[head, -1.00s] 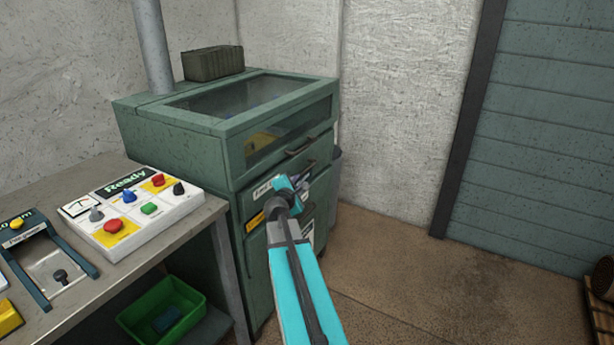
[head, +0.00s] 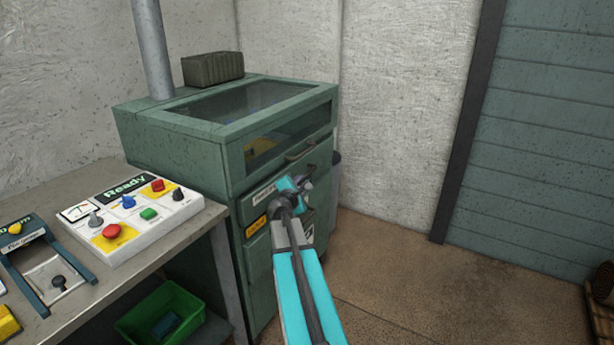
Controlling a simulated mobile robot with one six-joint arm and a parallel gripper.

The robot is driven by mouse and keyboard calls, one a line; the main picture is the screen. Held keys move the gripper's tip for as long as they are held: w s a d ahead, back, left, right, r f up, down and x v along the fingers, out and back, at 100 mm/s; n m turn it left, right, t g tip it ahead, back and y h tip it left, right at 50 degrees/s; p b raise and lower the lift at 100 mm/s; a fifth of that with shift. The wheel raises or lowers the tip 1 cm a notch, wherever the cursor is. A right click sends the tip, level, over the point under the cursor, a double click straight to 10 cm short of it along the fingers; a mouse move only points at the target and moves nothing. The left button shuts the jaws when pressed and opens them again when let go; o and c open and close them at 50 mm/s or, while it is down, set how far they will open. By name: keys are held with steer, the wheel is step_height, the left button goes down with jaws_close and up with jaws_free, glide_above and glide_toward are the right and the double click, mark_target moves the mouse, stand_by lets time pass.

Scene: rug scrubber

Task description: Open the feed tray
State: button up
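The green machine (head: 180,148) stands against the wall, with a glazed upper hood and a dark handle (head: 300,150) on the hood's front. Below the hood is a narrow front panel with a white label (head: 264,195), which looks like the feed tray front. My gripper (head: 303,186) is in front of this panel, at its right half. The wrist and arm hide the fingers, so I cannot tell whether they touch a handle or are open or shut. The tray front looks flush with the machine.
A workbench (head: 190,236) on the left carries a control panel (head: 140,215) reading "Ready" and a small dark fixture (head: 45,270). A green bin (head: 160,312) sits under the bench. The floor (head: 420,290) to the right is clear.

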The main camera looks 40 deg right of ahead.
mark_target(306, 176)
steer(key=shift+x, duration=5.45)
jaws_close()
steer(key=shift+d, duration=0.1)
